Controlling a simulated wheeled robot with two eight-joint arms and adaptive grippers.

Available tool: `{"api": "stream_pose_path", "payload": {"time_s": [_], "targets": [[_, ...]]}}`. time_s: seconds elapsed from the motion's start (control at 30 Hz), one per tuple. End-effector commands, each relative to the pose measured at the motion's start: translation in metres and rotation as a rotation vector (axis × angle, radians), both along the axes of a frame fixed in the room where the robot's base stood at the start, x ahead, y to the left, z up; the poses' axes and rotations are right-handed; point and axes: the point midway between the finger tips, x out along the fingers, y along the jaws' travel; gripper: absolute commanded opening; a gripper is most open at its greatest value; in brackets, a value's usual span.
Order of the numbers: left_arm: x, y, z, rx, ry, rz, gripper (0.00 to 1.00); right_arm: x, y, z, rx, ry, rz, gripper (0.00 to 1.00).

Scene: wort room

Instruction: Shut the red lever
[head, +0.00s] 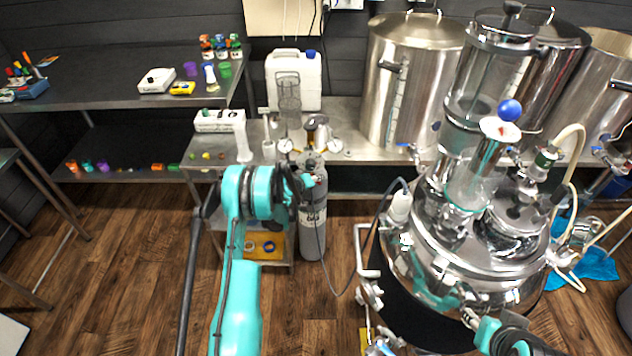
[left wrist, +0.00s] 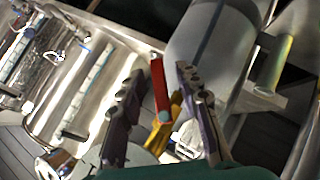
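The red lever (left wrist: 160,88) shows in the left wrist view as a narrow red bar between the two fingers of my left gripper (left wrist: 159,74). The fingers are apart, with a visible gap on each side of the lever. A yellow part (left wrist: 176,108) lies just right of the lever's lower end. In the head view, my left gripper (head: 297,187) is beside the top of the grey gas cylinder (head: 313,222), and I cannot make out the red lever there. My right arm shows at the lower right over the kettle; its fingers cannot be made out clearly.
A large steel kettle (head: 440,262) with glass column and hoses fills the right. A steel bench (head: 350,150) behind carries a white jug (head: 293,82) and steel pots (head: 410,75). A table (head: 110,88) stands left. Wooden floor (head: 130,270) is open at lower left.

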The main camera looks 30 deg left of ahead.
Motion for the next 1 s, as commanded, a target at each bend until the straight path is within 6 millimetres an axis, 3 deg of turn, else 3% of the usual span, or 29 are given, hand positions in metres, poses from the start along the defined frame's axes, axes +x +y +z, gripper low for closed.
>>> {"api": "stream_pose_path", "payload": {"time_s": [0.03, 0.13, 0.57, 1.0], "targets": [[-0.0002, 0.0000, 0.0001, 0.000, 0.000, 0.000, 0.26, 0.0000, 0.0000, 0.0001, 0.000, 0.000, 0.000, 0.40], [-0.0002, 0.0000, 0.0001, 0.000, 0.000, 0.000, 0.00, 0.0000, 0.0000, 0.0001, 0.000, 0.000, 0.000, 0.40], [-0.0001, -0.0002, 0.0005, -0.033, -0.015, 0.001, 0.00, 0.0000, 0.0000, 0.0000, 0.000, 0.000, 0.000, 0.40], [0.0026, -0.0060, 0.0074, -0.312, -0.151, 0.000, 0.00, 0.0000, 0.0000, 0.0000, 0.000, 0.000, 0.000, 0.40]]}}
